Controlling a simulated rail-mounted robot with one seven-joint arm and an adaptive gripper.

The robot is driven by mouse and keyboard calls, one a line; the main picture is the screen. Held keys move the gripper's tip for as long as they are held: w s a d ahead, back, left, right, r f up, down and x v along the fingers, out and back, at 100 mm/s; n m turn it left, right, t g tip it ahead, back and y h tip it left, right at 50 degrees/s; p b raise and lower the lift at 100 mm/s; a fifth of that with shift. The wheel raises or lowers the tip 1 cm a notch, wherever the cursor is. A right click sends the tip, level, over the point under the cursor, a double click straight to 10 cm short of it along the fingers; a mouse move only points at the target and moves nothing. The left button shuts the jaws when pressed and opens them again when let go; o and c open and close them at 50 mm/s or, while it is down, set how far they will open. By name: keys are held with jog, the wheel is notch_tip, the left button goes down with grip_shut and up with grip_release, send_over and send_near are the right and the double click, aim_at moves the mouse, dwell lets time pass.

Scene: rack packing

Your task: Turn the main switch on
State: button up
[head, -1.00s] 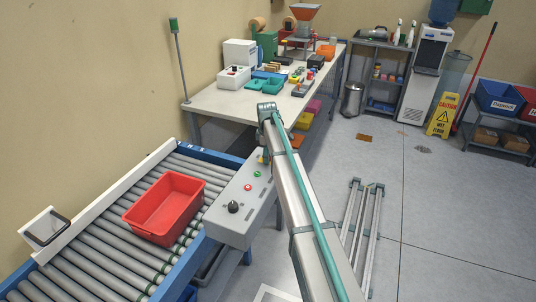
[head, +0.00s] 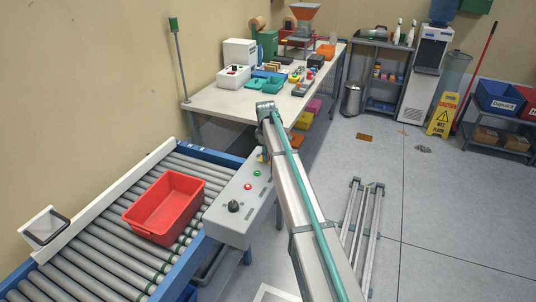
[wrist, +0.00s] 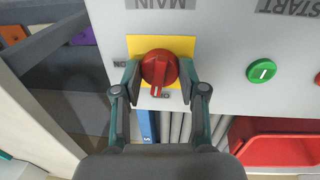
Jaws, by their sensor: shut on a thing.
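The main switch (wrist: 158,68) is a red rotary knob on a yellow plate (wrist: 180,46), under an upside-down MAIN label in the wrist view. Its white mark points toward the bottom of that picture. Small letters stand to its left and below it; I cannot read both surely. My gripper (wrist: 160,78) is shut on the knob, one finger on each side. In the head view the yellow plate (head: 262,157) shows only as a sliver at the far end of the grey control box (head: 228,228); my arm hides the knob and most of my gripper.
A green button (wrist: 261,71) with a START label sits right of the switch in the wrist view. The box also carries a red button (head: 248,187) and a black knob (head: 233,207). A red tote (head: 155,232) lies on the roller conveyor (head: 95,258) beside it.

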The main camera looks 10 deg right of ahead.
jog(key=m, duration=0.8)
jog(key=shift+g+h+b, duration=0.3)
jog(key=shift+b, duration=0.05)
jog(key=m, duration=0.3)
jog(key=shift+w+a+m, duration=0.1)
jog(key=shift+m, duration=0.2)
jog(key=shift+m+g, duration=0.4)
jog(key=shift+m, duration=1.4)
jog(key=o, duration=1.1)
jog(key=shift+o, duration=0.2)
